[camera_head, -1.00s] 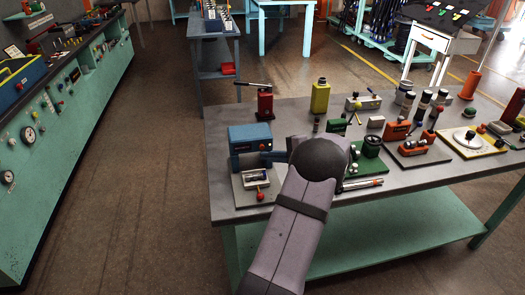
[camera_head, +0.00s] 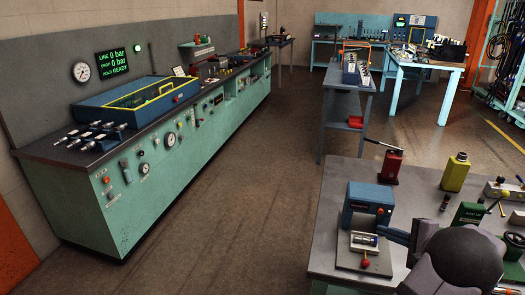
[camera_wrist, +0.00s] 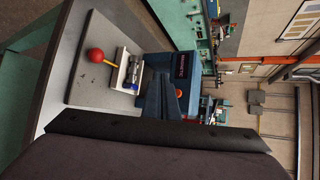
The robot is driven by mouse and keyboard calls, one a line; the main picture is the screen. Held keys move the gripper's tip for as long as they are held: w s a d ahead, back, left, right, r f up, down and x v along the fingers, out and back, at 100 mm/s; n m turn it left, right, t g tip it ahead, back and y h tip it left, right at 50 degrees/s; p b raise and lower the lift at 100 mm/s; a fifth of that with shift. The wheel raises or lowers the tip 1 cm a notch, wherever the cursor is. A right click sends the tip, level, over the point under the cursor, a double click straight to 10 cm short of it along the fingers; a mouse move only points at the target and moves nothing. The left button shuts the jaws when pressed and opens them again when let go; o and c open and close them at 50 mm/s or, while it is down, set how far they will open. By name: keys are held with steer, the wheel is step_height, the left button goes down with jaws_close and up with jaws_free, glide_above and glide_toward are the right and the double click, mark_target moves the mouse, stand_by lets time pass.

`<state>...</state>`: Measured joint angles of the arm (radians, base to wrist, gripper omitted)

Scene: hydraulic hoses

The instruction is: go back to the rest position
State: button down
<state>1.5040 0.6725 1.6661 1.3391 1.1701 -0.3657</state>
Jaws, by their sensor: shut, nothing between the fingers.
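My arm (camera_head: 455,265) comes in at the bottom right of the head view, over the grey workbench. My gripper (camera_head: 394,234) points left from it, at the right side of the blue device (camera_head: 370,200). In the wrist view the gripper (camera_wrist: 172,92) shows as a dark shape in front of the same blue device (camera_wrist: 180,65). It is shut and holds nothing. Whether it touches the device cannot be told. The grey base plate (camera_wrist: 88,70) of the device carries a red ball (camera_wrist: 95,55) on a yellow stem and a small metal cylinder (camera_wrist: 133,72).
On the workbench (camera_head: 335,215) stand a red pump (camera_head: 391,166), a yellow-green bottle (camera_head: 455,173) and a green block (camera_head: 468,213). A long green test bench (camera_head: 75,205) with gauges and a blue tray (camera_head: 135,103) runs along the left. The floor between is clear.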

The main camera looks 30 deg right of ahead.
steer(key=w+a+f+n+g+y, duration=0.25)
steer(key=w+a+n+g, duration=0.2)
steer(key=a, duration=0.95)
steer(key=w+a+f+n+g+y, duration=0.1)
steer(key=w+a+n+g+y, duration=0.3)
steer(key=a, duration=0.9)
steer(key=s+a+f+n+g+h+p, duration=0.1)
steer(key=s+a+n+g+h, duration=0.1)
steer(key=s+a+n, duration=0.4)
steer(key=s+a+f+n+g+h, duration=0.1)
steer(key=s+a+n, duration=0.5)
steer(key=a, duration=0.8)
steer(key=shift+f+n+g+h+p, duration=0.3)
steer(key=shift+n+g+h, duration=0.45)
steer(key=shift+n+h, duration=0.35)
steer(key=shift+s+a, duration=0.1)
step_height(320, 180, down, 33)
steer(key=b, duration=3.2)
steer(key=shift+b, duration=0.4)
